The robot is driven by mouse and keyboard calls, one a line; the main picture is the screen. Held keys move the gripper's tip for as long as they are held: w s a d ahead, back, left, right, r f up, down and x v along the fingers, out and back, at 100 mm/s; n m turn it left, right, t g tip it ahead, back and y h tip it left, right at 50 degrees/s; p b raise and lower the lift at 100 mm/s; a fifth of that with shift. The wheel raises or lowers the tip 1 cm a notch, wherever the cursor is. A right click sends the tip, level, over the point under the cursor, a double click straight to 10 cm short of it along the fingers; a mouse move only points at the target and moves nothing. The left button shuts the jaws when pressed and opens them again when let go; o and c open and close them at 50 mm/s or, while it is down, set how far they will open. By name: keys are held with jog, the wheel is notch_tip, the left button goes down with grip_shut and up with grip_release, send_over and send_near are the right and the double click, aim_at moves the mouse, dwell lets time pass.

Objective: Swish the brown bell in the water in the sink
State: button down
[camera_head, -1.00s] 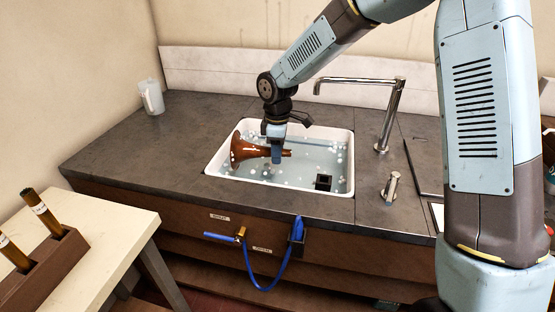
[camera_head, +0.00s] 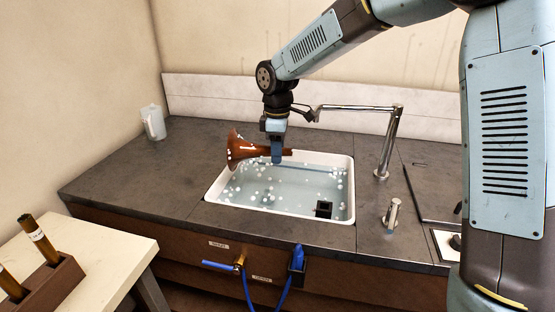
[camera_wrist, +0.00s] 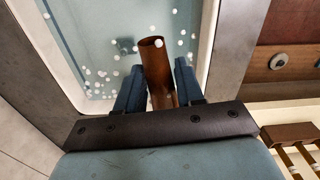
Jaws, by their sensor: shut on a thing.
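The brown bell (camera_head: 245,149) is held roughly level by my gripper (camera_head: 277,156), above the back left part of the sink. Its flared end points left and carries white specks of foam. Its narrow tube end also shows in the wrist view (camera_wrist: 157,75), between the two blue fingers of my gripper (camera_wrist: 160,90), which are shut on it. The white sink (camera_head: 285,213) holds pale blue water (camera_head: 285,188) with white specks floating on it. The flared end is hidden in the wrist view.
A chrome faucet (camera_head: 390,145) reaches over the sink's back right, close to my wrist. A small black block (camera_head: 323,209) sits in the sink's front right. A clear jug (camera_head: 153,122) stands at the counter's back left. The counter (camera_head: 130,175) left of the sink is clear.

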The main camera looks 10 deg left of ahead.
jog(key=shift+r, duration=2.25)
